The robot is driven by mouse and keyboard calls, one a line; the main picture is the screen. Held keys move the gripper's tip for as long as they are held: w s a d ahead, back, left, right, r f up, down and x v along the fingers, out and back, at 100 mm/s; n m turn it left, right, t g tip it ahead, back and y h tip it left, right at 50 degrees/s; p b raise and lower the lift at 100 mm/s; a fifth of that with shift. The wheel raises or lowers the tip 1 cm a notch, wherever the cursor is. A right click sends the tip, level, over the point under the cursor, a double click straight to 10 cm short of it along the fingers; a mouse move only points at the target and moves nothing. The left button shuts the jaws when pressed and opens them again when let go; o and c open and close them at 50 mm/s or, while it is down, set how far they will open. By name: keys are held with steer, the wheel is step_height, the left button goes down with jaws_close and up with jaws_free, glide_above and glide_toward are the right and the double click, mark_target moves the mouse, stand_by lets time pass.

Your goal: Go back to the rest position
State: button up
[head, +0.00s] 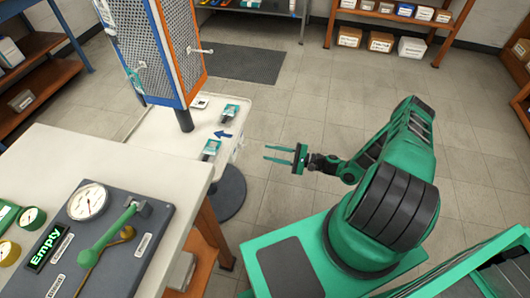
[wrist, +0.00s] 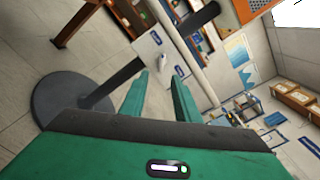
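My gripper (head: 281,153) is in the middle of the head view, with its two green fingers apart and nothing between them. It is in open air just right of the white stand table. In the wrist view the two fingers (wrist: 158,98) also stand apart with an empty gap. My green arm reaches in from the right.
A white stand table (head: 165,126) with small teal-labelled items (head: 210,149) is left of my gripper. A workbench (head: 150,165) with a gauge panel (head: 110,235) reading "Empty" is at lower left. A pegboard column (head: 180,50) rises behind. Shelves (head: 400,18) line the back; floor (head: 300,105) is clear.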

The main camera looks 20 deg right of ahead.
stand_by(0.6)
steer(key=s+d+r+n+g+h, duration=0.3)
steer(key=s+d+r+g, duration=0.1)
steer(key=r, duration=0.5)
steer(key=s+d+r+n+g+h, duration=0.4)
steer(key=r, duration=0.6)
steer(key=s+d+r+n+g+h, duration=0.3)
steer(key=s+d+r+g, duration=0.1)
steer(key=r, duration=0.5)
steer(key=s+r+t+h, duration=0.1)
steer(key=s+r+h, duration=0.3)
steer(key=s+r, duration=1.3)
steer(key=s, duration=0.3)
steer(key=shift+s+r, duration=0.15)
steer(key=shift+s, duration=0.25)
steer(key=shift+a, duration=0.1)
